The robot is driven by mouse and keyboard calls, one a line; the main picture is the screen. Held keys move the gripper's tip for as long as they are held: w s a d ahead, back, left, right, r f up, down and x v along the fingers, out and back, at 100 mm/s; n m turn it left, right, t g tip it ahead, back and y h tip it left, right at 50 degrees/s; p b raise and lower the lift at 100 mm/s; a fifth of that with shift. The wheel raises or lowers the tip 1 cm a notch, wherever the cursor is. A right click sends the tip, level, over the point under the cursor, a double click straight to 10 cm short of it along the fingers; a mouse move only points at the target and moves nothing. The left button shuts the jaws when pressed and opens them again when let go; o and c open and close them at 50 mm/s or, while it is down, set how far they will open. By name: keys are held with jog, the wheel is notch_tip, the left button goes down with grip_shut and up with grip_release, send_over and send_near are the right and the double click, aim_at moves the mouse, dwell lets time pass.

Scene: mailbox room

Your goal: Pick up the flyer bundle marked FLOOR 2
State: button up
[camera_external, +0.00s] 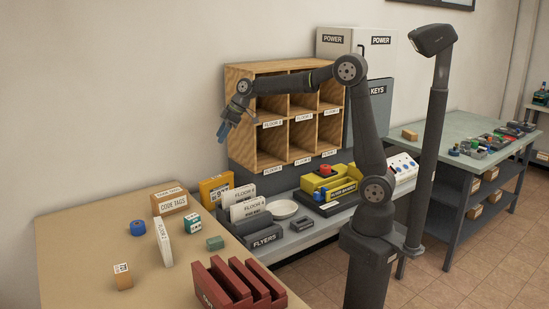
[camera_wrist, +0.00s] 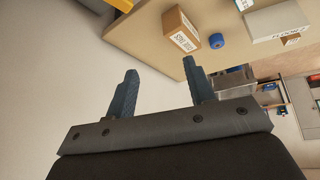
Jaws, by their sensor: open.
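Two pale flyer bundles, a front one (camera_external: 247,208) and a rear one (camera_external: 238,195), stand in the dark grey FLYERS tray (camera_external: 263,238). Their labels begin with FLOOR; the numbers are too small to read surely. Another white bundle (camera_external: 163,243) stands upright on the tan table, its label turned and unclear; a white block (camera_wrist: 276,21) at the wrist view's top right may be the same one. My gripper (camera_external: 223,132) is open and empty, high above the table, left of the shelf. Its two blue fingers (camera_wrist: 160,68) are apart in the wrist view.
The wooden pigeonhole shelf (camera_external: 259,122) stands close beside my gripper.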

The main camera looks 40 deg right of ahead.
jog(key=s+a+f+n+g, duration=0.1)
jog(key=s+a+n+g, duration=0.1)
jog(key=a+n, duration=0.65)
jog(key=n+g+h, duration=0.1)
jog(key=n+h, duration=0.4)
jog(key=n, duration=0.7)
send_near(163, 228)
notch_tip(163, 228, down, 8)
jog(key=shift+w+a+f, duration=0.1)
jog(key=shift+a+f, duration=0.05)
jog(key=shift+f, duration=0.1)
jog(key=shift+w+a+f, duration=0.1)
jog(key=shift+a+f, duration=0.05)
jog(key=shift+f, duration=1.35)
jog(key=shift+w+a+f, duration=0.1)
jog(key=shift+a+f, duration=0.05)
jog(key=shift+f, duration=1.35)
grip_shut()
